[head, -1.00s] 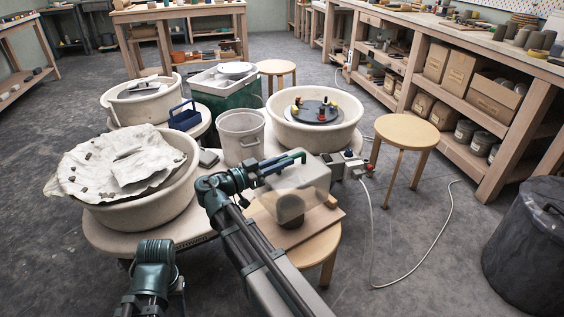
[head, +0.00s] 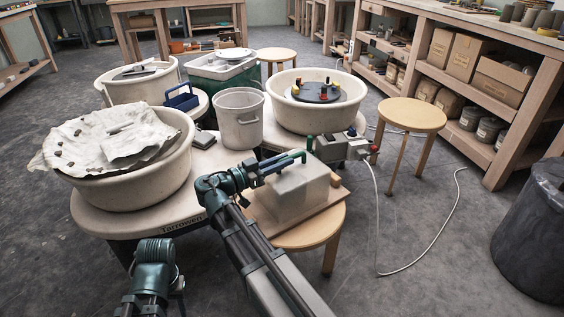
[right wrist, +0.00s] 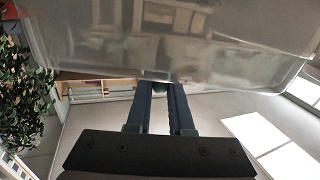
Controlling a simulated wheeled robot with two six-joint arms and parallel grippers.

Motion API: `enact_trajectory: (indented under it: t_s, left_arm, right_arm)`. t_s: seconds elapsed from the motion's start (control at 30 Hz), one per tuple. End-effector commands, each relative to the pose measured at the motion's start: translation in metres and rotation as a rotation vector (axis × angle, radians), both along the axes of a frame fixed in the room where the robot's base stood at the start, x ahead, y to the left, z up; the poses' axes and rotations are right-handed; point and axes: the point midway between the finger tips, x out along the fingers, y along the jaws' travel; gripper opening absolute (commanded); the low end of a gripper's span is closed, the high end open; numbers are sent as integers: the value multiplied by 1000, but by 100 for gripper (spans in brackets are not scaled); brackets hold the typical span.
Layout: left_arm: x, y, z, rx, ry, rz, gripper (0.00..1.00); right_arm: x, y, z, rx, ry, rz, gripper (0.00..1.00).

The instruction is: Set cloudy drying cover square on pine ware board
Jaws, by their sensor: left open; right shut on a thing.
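The cloudy drying cover (head: 292,195) is a grey, see-through box, upside down over the pine ware board (head: 339,195). The board lies on a round wooden stool. The cover looks upright and roughly in line with the board; I cannot tell whether its rim touches the board all round. My right gripper (head: 298,158) is shut on the cover at its top. In the right wrist view the cover (right wrist: 190,45) fills the top, with the right fingertips (right wrist: 158,80) at it. What stands under the cover is blurred. My left gripper (head: 178,284) is open and empty, low at left.
A wheel basin with a cloth (head: 115,140) stands left. A grey bucket (head: 239,120) and another wheel basin (head: 316,110) stand behind the board. A control box with a cable (head: 345,148) is close behind the cover. A second stool (head: 411,113) is further right.

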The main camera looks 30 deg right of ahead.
Motion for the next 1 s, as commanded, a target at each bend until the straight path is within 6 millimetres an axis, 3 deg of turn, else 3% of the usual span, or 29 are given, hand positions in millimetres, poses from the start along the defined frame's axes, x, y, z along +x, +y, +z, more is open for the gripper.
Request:
enact_trajectory:
  t_s: [0.27, 0.3, 0.5, 1.0]
  left_arm:
    - [0, 0, -1, 0, 0, 1, 46]
    - [0, 0, -1, 0, 0, 1, 46]
    - [0, 0, -1, 0, 0, 1, 46]
    - [0, 0, -1, 0, 0, 1, 46]
  right_arm:
    - [0, 0, -1, -1, 0, 0, 0]
    - [0, 0, -1, -1, 0, 0, 23]
    - [0, 0, -1, -1, 0, 0, 55]
    - [0, 0, -2, 0, 0, 0, 55]
